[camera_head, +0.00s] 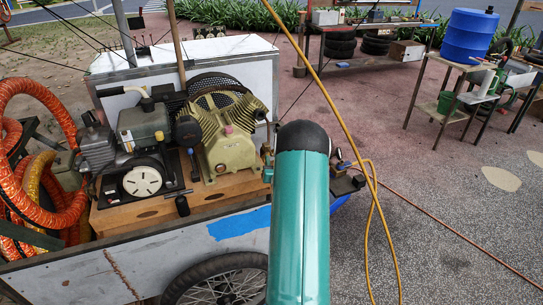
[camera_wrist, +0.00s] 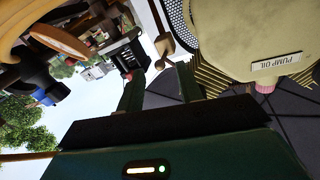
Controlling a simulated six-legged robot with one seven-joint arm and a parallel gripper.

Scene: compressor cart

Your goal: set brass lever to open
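A small brass-coloured piece with a thin stem (camera_wrist: 165,45) shows in the wrist view, just ahead of the gap between my fingertips. It looks like the brass lever, but its setting cannot be told. My gripper (camera_wrist: 159,73) has its two green fingers apart, with nothing seen held between them. In the head view my teal arm covers the gripper and most of the area around the lever. The cream compressor pump (camera_head: 230,145) stands on the cart left of my arm. Its body (camera_wrist: 255,35), labelled "PUMP OIL", fills the upper right of the wrist view.
The cart (camera_head: 185,245) carries a dark engine (camera_head: 140,150) beside the pump. Orange hoses (camera_head: 35,205) coil at the left. A yellow hose (camera_head: 367,215) hangs right of my arm. A bench with a blue barrel (camera_head: 468,37) stands farther off; paving between is mostly clear.

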